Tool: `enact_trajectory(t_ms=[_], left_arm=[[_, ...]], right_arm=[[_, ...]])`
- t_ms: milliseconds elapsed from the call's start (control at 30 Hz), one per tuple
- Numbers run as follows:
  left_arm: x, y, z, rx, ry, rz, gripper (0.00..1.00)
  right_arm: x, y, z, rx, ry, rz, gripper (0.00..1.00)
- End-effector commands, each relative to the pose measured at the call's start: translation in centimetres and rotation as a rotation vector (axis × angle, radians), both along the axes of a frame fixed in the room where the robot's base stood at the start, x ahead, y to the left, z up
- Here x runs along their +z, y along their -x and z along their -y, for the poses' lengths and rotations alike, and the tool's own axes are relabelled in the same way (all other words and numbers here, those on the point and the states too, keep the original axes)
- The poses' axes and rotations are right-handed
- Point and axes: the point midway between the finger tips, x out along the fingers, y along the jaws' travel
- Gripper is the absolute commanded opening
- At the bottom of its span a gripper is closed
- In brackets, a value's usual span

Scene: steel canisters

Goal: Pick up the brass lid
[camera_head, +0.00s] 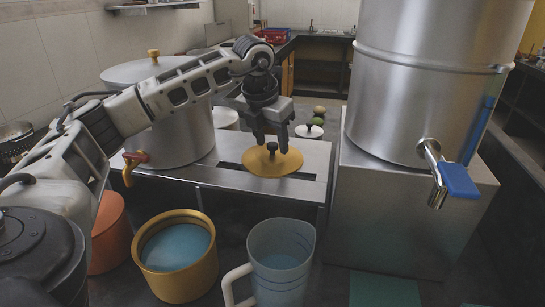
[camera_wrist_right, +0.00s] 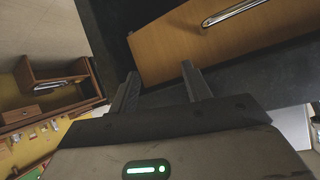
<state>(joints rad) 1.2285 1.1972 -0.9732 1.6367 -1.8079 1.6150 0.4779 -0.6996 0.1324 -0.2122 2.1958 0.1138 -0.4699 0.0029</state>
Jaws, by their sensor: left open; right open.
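Whether the fingers touch the lid cannot be told. My right gripper (camera_wrist_right: 161,85) shows only in the right wrist view, open and empty, facing a wooden drawer front (camera_wrist_right: 215,40).
A large steel canister with a blue-handled tap (camera_head: 430,90) stands at right on a steel block (camera_head: 385,215). Another canister (camera_head: 180,130) stands behind my left arm. A brass pot (camera_head: 177,280) and a clear jug (camera_head: 281,262) stand in front, below the counter (camera_head: 230,178).

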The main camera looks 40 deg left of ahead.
Motion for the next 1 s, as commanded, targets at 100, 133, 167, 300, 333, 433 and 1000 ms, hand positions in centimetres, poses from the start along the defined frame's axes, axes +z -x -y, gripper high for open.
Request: enact_trajectory(t_ms=[100, 133, 167, 300, 333, 433, 1000], left_arm=[[-0.3, -0.1, 0.0, -0.001, 0.0, 0.001, 0.48], [-0.3, -0.1, 0.0, -0.001, 0.0, 0.001, 0.48], [-0.3, -0.1, 0.0, -0.001, 0.0, 0.001, 0.48], [-0.3, -0.1, 0.0, -0.001, 0.0, 0.001, 0.34], [-0.3, -0.1, 0.0, -0.001, 0.0, 0.001, 0.26], [-0.3, -0.1, 0.0, -0.001, 0.0, 0.001, 0.0], [1.9, -0.2, 0.1, -0.003, 0.002, 0.005, 0.0]], right_arm=[[0.1, -0.1, 0.0, 0.0, 0.0, 0.003, 0.49], [0.1, -0.2, 0.0, -0.001, 0.0, 0.004, 0.49], [0.1, -0.2, 0.0, -0.001, 0.0, 0.004, 0.49], [0.1, -0.2, 0.0, -0.001, 0.001, 0.006, 0.49], [0.1, -0.3, 0.0, -0.001, 0.001, 0.006, 0.49], [0.1, -0.3, 0.0, -0.001, 0.001, 0.005, 0.49], [0.1, -0.2, 0.0, -0.001, 0.001, 0.003, 0.49]])
